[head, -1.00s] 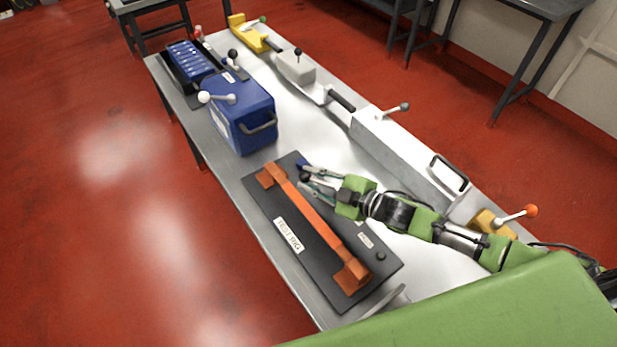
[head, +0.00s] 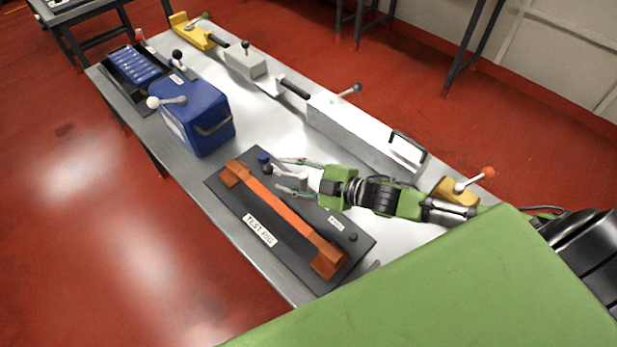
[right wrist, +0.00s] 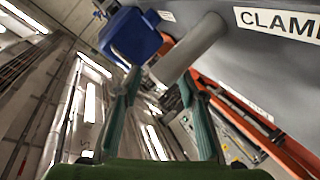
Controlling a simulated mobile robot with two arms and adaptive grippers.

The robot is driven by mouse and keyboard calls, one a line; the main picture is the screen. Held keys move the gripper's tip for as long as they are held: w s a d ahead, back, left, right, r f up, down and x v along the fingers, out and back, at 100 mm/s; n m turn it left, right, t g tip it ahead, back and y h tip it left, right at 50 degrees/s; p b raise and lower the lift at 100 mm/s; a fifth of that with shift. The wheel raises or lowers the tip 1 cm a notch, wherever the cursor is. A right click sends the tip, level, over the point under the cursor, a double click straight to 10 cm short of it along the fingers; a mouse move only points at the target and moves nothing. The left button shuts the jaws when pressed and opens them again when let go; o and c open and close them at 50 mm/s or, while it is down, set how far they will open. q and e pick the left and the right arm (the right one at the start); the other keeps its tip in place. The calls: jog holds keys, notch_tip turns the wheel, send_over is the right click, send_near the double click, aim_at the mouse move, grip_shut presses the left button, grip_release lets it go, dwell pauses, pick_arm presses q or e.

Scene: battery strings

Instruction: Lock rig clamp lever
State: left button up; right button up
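The black test rig plate (head: 232,205) carries an orange bar (head: 280,215). Near its far edge is the clamp lever (head: 285,174), pale grey with a dark knob (head: 267,170). A blue piece (head: 263,158) sits beside the knob. My right gripper (head: 277,174) is open, with its fingers on either side of the lever and apart from each other. In the right wrist view, the fingers (right wrist: 160,95) are spread; a grey cylinder (right wrist: 190,50) and the blue piece (right wrist: 130,36) lie beyond them. Contact cannot be told. My left gripper is out of view.
A blue box (head: 200,118) with a handle stands left of the rig. A long grey-white box (head: 350,130) lies behind, and a yellow part with an orange-knobbed lever (head: 458,190) is to the right. Bare steel tabletop (head: 265,120) lies between them.

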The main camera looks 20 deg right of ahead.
jog(key=v, duration=0.7)
jog(key=shift+s, duration=0.2)
jog(key=shift+d+r, duration=0.1)
